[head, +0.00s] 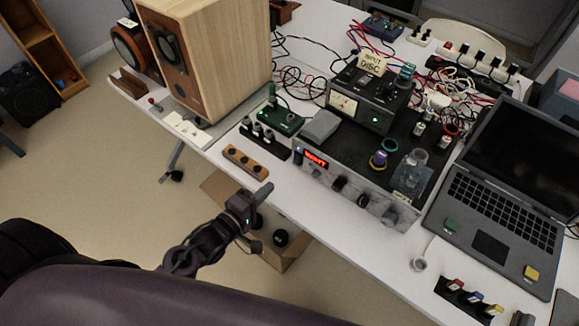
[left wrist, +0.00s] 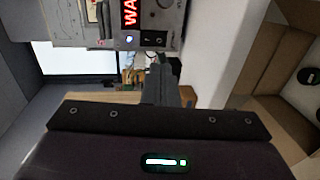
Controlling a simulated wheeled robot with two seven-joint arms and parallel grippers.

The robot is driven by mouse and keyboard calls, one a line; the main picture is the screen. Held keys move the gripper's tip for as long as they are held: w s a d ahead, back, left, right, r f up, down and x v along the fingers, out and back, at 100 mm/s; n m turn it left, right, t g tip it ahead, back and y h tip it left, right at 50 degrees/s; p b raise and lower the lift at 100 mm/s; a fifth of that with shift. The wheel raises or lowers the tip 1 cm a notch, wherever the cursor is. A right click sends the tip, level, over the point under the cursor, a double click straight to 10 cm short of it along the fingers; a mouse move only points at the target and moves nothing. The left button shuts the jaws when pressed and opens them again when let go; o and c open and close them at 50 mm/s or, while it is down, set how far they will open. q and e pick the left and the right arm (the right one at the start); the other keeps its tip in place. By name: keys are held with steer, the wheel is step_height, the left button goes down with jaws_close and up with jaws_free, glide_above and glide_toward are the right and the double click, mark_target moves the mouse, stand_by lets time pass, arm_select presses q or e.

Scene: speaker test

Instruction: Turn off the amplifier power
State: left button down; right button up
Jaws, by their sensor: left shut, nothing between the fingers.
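The amplifier (head: 318,177) is a silver-fronted unit on the white table, with a red lit display (head: 316,159) and several dark knobs along its front. In the left wrist view its front panel (left wrist: 165,20) fills the top, with part of the red display (left wrist: 129,12) and a small bluish-white lit spot (left wrist: 129,39). My left gripper (head: 265,189) is shut and empty, in front of the table edge and left of the amplifier, apart from it. Its closed fingers (left wrist: 160,80) point toward the panel in the left wrist view. My right gripper is not in view.
A wooden speaker (head: 215,70) stands at the left of the table (head: 330,215). A wooden block with dark knobs (head: 244,161) lies near the edge. A black meter unit (head: 375,95) sits on the amplifier. A laptop (head: 495,205) is at right. An open cardboard box (head: 290,254) is below.

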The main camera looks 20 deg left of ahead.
mark_target(297, 162)
arm_select(q)
steer(key=p+x, duration=0.1)
steer(key=x, duration=0.9)
steer(key=shift+w, duration=0.1)
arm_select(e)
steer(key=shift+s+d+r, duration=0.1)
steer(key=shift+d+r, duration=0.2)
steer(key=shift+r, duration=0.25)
